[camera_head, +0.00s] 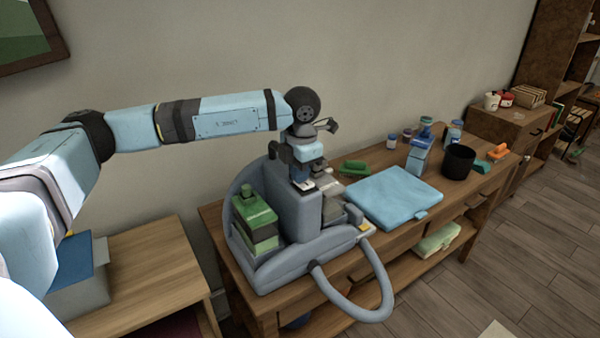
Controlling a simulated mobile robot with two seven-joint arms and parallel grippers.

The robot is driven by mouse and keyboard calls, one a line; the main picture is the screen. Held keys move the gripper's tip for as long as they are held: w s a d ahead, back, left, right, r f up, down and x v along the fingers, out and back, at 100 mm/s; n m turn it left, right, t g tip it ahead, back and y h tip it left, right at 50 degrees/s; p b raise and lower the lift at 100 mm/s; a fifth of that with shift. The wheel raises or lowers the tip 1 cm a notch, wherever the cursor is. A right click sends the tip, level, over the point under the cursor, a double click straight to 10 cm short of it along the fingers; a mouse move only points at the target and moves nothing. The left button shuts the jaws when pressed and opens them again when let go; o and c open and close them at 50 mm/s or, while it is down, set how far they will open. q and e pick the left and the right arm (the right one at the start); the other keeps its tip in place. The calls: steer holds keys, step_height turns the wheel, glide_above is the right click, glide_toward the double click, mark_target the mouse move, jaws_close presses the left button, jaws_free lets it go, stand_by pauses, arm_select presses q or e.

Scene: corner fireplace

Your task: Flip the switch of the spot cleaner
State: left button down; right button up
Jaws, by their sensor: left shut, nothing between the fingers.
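The spot cleaner (290,249) is a grey-blue machine with a green tank (256,222) on its left and a thick grey hose (383,285) looping over the table's front edge. It stands upright on the wooden table. My left arm reaches in from the left, and my left gripper (303,184) points down at the top of the machine. The gripper is shut with nothing in it. Its fingertips are at or just above the machine's top; I cannot tell if they touch. The switch is not clearly visible, perhaps hidden by the gripper. My right gripper is not in view.
Right of the machine lie a light blue folded case (393,197), a green brush (354,168), a blue spray bottle (419,153) and a black cup (457,162). Several small jars stand behind. A lower table (148,262) with a grey box (84,290) is at the left.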

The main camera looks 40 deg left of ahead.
arm_select(q)
steer(key=shift+s+d+f, duration=0.1)
steer(key=shift+d+f, duration=0.05)
steer(key=shift+f, duration=0.1)
steer(key=shift+s+d, duration=0.15)
steer(key=shift+d, duration=0.1)
steer(key=shift+s+d+r, duration=0.1)
steer(key=shift+s+d, duration=0.05)
steer(key=shift+d, duration=0.2)
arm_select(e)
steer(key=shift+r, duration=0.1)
arm_select(q)
steer(key=shift+r, duration=0.1)
steer(key=r+p, duration=0.2)
steer(key=r, duration=0.2)
steer(key=shift+w+p, duration=0.2)
steer(key=shift+p, duration=0.1)
step_height(320, 180, up, 4)
step_height(320, 180, up, 6)
glide_above(304, 183)
steer(key=shift+s+d+b, duration=0.25)
steer(key=shift+b, duration=0.2)
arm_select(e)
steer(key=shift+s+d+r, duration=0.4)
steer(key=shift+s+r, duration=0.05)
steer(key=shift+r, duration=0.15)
